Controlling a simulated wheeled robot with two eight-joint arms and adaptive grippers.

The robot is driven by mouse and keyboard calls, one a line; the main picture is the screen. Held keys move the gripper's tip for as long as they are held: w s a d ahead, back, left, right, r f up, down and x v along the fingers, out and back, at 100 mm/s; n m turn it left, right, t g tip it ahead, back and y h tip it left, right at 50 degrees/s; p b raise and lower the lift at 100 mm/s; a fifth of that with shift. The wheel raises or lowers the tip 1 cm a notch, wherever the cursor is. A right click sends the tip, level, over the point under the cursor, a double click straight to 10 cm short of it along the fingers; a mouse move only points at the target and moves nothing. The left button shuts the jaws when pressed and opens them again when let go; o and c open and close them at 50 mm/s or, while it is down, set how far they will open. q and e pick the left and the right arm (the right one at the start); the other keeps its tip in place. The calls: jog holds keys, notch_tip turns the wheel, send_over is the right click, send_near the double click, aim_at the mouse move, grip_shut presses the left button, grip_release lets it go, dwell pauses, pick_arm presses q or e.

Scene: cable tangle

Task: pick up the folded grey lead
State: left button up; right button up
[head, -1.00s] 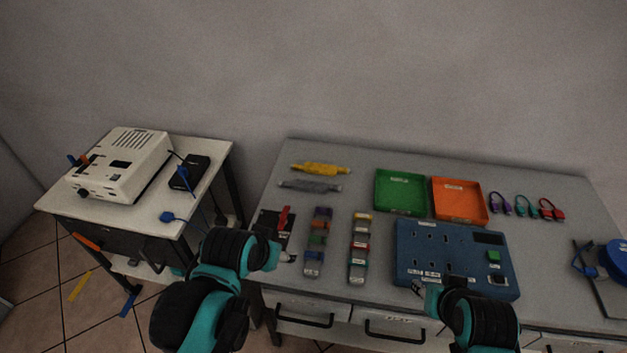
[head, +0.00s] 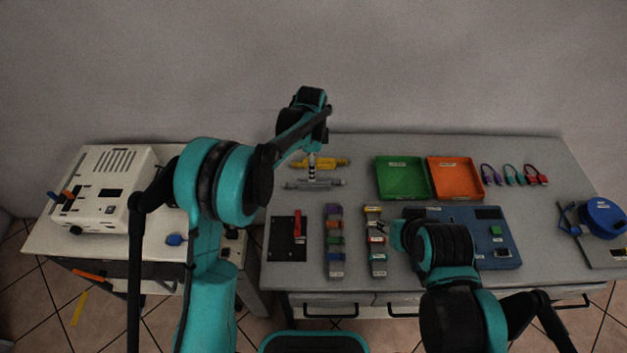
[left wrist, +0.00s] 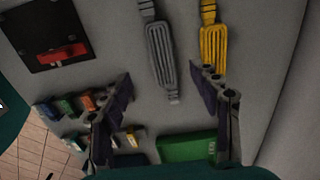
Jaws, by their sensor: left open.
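The folded grey lead (head: 332,183) lies on the bench at the back left, just in front of the folded yellow lead (head: 330,162). My left gripper (head: 312,178) points down over the grey lead and hides part of it. In the left wrist view the gripper (left wrist: 160,76) is open and empty, with the grey lead (left wrist: 162,55) showing between its fingers. The yellow lead (left wrist: 213,48) is by the right finger. I cannot tell the exact height above the bench. My right gripper (head: 386,232) is by the right strip of coloured pieces; its fingers are too small to read.
A green tray (head: 402,196) and an orange tray (head: 455,194) stand right of the leads. A black plate with a red switch (head: 298,227) and a strip of coloured pieces (head: 334,240) lie in front. A blue socket panel (head: 510,250) is at the right.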

aim_at(314, 184)
pick_arm(q)
jog(key=f+b, duration=0.1)
jog(key=f, duration=0.2)
jog(key=shift+d, duration=0.2)
jog(key=f+b, duration=0.1)
jog(key=f, duration=0.1)
jog(key=f+b, duration=0.1)
jog(key=f, duration=0.2)
jog(key=shift+w+d+f, duration=0.1)
jog(key=shift+w+f, duration=0.1)
jog(key=shift+r, duration=0.1)
jog(key=shift+c, duration=0.4)
jog(key=c, duration=1.2)
